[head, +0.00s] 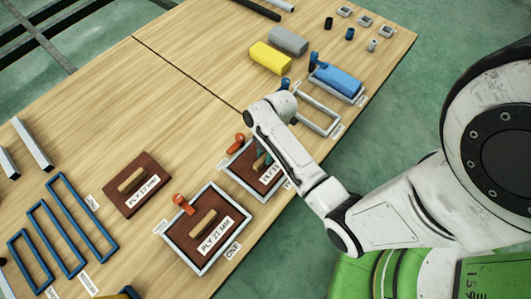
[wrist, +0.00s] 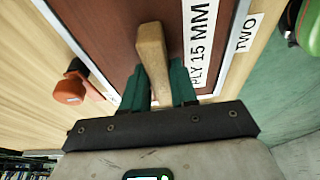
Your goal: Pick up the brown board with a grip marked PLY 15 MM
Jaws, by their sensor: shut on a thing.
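The brown board (wrist: 110,25) marked PLY 15 MM lies inside a light grey frame on the wooden table, and its white label shows in the wrist view. My gripper (wrist: 163,85) is shut on the board's wooden grip (wrist: 151,50), with a green finger on each side. In the head view the board (head: 238,174) is partly hidden by my arm, and my gripper (head: 262,160) is over it. I cannot tell whether the board is lifted off the table.
Another board marked PLY 21 MM (head: 190,228) sits in a frame to the left, and a PLY 12 MM board (head: 131,172) lies loose. Blue frames (head: 85,212) lie farther left.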

